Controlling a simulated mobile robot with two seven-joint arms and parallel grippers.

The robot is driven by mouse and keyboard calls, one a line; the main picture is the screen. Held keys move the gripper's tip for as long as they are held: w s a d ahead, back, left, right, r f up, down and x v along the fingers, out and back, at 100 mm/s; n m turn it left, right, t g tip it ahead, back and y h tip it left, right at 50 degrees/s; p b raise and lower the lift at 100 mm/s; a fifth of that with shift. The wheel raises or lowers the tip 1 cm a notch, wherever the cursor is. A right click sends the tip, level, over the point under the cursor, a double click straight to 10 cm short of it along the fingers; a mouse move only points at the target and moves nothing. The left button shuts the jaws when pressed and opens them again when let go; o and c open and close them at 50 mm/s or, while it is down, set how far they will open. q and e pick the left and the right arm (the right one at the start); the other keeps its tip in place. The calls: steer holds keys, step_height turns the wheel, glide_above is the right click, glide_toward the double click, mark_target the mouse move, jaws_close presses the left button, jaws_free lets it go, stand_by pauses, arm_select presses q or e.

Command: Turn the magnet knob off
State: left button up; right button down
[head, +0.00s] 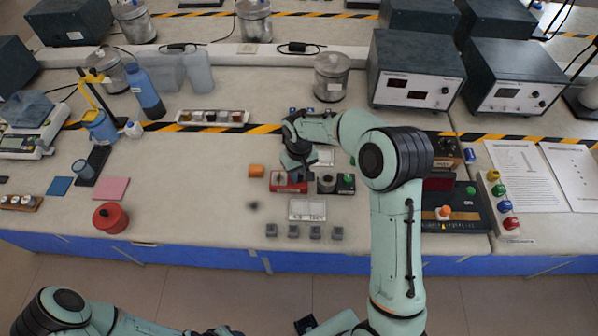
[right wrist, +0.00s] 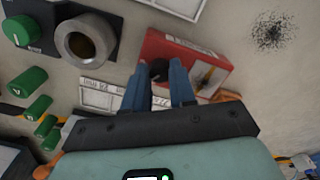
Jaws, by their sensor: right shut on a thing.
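A red block (head: 289,187) lies on the bench under my right gripper (head: 297,172). In the right wrist view the red block (right wrist: 180,60) carries a picture label and a dark round knob (right wrist: 158,70) on its side nearer the fingers. My right gripper (right wrist: 158,88) has its two blue fingers on either side of this knob, shut on it. The fingers hide part of the knob, and I cannot read which way it is turned.
A grey ring-shaped piece (head: 326,183) and a dark box with a green knob (head: 346,183) stand close to the right. An orange block (head: 257,171) is close on the left. A white labelled tray (head: 307,210) and a dark speckled patch (head: 253,205) lie in front.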

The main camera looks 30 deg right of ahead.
mark_target(299, 176)
steer(key=n, duration=0.3)
steer(key=shift+r+n, duration=0.1)
steer(key=shift+n, duration=0.2)
arm_select(q)
steer(key=shift+w+r+p, duration=0.5)
steer(key=shift+w+r, duration=0.1)
steer(key=shift+r, duration=0.15)
arm_select(e)
steer(key=shift+n, duration=1.8)
steer(key=c, duration=1.2)
jaws_free()
arm_select(q)
steer(key=shift+w+r+p, duration=0.45)
steer(key=shift+w+r, duration=0.05)
steer(key=shift+r, duration=0.1)
arm_select(e)
step_height(299, 176, up, 13)
steer(key=shift+r, duration=0.15)
